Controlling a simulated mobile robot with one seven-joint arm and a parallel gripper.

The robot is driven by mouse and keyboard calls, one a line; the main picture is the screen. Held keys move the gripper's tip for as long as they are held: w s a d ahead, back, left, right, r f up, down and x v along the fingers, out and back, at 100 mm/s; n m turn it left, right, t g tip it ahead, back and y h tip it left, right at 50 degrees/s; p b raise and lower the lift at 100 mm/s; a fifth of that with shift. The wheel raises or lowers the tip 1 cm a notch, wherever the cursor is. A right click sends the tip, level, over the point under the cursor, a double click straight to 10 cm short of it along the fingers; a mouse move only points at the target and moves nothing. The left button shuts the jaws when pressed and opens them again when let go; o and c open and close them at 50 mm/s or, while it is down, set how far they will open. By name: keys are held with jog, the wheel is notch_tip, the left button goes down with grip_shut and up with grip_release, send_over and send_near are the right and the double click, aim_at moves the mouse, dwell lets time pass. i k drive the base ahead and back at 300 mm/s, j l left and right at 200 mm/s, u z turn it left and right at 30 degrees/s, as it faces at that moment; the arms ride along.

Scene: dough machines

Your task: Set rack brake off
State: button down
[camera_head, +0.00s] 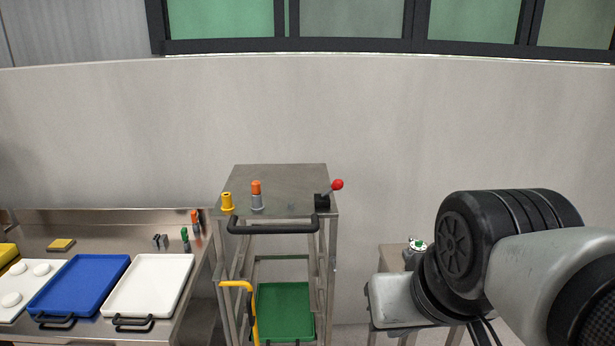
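The metal rack (280,178) stands upright in the middle of the view, with a flat grey top and a black handle bar (272,227) across its front. A lever with a red ball knob (337,184) rises from a black block (322,202) at the top's right front corner. The lever tilts up and to the right. It looks like the rack brake, but no label is readable. My arm fills the right side of the view, apart from the rack. My gripper is out of view.
A green tray (286,310) sits low in the rack, beside a yellow bent bar (250,300). An orange-topped item (256,194) and a yellow item (227,201) stand on the rack's top. Blue (80,283) and white (148,284) trays lie on the left counter. A small stand (394,258) is at right.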

aim_at(337, 184)
jog(key=i, duration=0.5)
jog(key=i+l+u, duration=0.35)
